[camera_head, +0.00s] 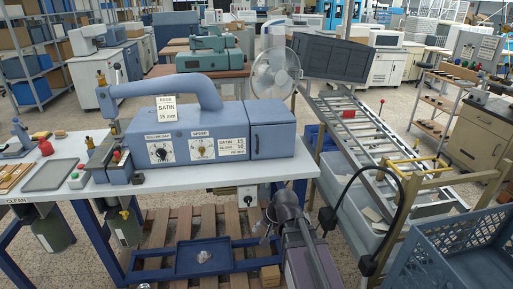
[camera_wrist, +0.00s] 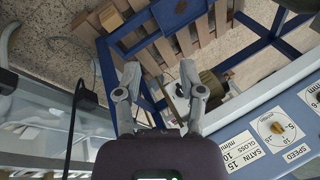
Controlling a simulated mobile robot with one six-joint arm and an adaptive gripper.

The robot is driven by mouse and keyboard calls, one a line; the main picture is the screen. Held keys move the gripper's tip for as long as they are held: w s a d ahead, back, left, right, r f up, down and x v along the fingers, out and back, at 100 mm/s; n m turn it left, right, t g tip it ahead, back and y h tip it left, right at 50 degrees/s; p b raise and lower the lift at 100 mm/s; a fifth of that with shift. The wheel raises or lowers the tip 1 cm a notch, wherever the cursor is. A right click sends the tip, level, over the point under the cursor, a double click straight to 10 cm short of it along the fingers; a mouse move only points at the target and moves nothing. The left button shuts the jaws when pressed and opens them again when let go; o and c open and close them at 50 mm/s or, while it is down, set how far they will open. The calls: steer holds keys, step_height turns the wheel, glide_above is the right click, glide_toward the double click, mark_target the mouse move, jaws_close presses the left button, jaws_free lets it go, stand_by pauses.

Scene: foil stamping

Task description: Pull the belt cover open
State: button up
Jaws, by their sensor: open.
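The blue machine (camera_head: 210,128) stands on the white bench. The belt cover (camera_head: 272,138) appears to be the blue panel at its right end, beside the SATIN label, and looks closed. A small dark mark shows near its upper left edge. My gripper (camera_head: 266,236) is low in front of the bench, below and apart from the cover. In the wrist view my gripper (camera_wrist: 160,84) has its two fingers spread with nothing between them. The machine's front with its speed dial (camera_wrist: 277,127) shows at lower right there. The cover is not clearly visible in that view.
The white bench (camera_head: 200,181) has its right end near my arm. A wooden pallet (camera_head: 165,228) and a blue frame lie below it. A fan (camera_head: 275,72), a metal conveyor (camera_head: 352,125) and a blue crate (camera_head: 455,250) stand to the right.

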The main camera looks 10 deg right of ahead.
steer(key=w+a+r+m+t+y+b, duration=0.1)
steer(key=w+r+m+t+y, duration=0.15)
steer(key=w+m, duration=0.35)
steer(key=w+a+r+m+t+y+b, duration=0.1)
steer(key=w+r+m+t+y+b, duration=0.15)
steer(key=w+m+t, duration=0.4)
steer(key=w+d+r+m+t+h, duration=0.2)
steer(key=w+d+r+m, duration=0.1)
steer(key=m, duration=0.5)
steer(key=w+d+r+m+t+h+b, duration=0.1)
steer(key=w+d+r+m+t+h, duration=0.2)
steer(key=w+d+m, duration=0.3)
steer(key=w+m, duration=0.2)
steer(key=m, duration=0.1)
steer(key=shift+w+d+r, duration=0.2)
steer(key=shift+w+r, duration=0.1)
steer(key=shift+r, duration=0.05)
steer(key=shift+w, duration=0.1)
steer(key=x, duration=1.3)
steer(key=shift+w+r, duration=0.25)
steer(key=shift+w, duration=0.1)
steer(key=shift+c, duration=0.2)
jaws_close()
